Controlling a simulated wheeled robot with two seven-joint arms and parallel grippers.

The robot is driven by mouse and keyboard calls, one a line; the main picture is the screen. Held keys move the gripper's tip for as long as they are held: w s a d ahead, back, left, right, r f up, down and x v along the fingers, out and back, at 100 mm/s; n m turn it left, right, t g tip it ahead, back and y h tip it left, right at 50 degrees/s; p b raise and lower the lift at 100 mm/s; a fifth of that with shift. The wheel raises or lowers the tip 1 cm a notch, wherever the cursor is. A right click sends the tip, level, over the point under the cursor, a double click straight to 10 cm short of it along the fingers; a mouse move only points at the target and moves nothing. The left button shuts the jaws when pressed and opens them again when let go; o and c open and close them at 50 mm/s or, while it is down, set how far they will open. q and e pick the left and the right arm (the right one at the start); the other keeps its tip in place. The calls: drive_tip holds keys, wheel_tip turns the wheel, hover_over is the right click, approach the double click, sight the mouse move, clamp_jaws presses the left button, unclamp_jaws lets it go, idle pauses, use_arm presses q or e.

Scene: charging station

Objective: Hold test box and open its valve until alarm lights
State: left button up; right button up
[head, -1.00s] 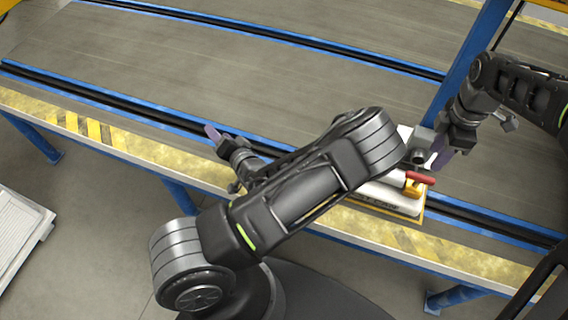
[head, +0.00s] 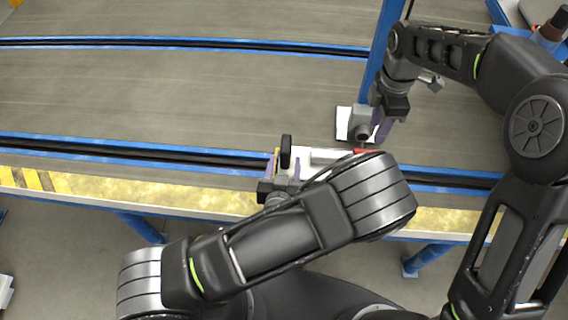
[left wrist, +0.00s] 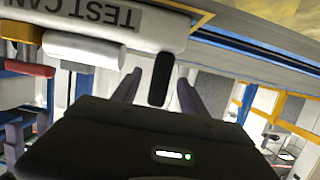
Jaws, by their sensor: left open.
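The white test box sits at the near side of the conveyor table, partly hidden by my left arm in the head view (head: 303,158). In the left wrist view its white body (left wrist: 140,25) shows upside-down "TEST CAN" lettering. A black upright handle (head: 286,152) on its left end also shows in the wrist view (left wrist: 161,78). My left gripper (head: 282,170) is open, with its fingers on either side of the handle. The red valve lever (head: 362,151) is mostly hidden behind my left arm. My right gripper (head: 382,130) is just above and right of it; its finger gap is unclear.
A blue post (head: 384,40) rises behind the box, close to my right wrist. The grey conveyor surface (head: 180,95) is clear to the left. A yellow-marked edge (head: 110,190) runs along the table front.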

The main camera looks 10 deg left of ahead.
use_arm(q)
drive_tip(key=shift+w+f, duration=0.1)
idle(0.3)
drive_tip(key=x, duration=0.7)
drive_tip(key=shift+w+a, duration=0.15)
drive_tip(key=shift+w, duration=0.15)
drive_tip(key=shift+c, duration=0.4)
clamp_jaws()
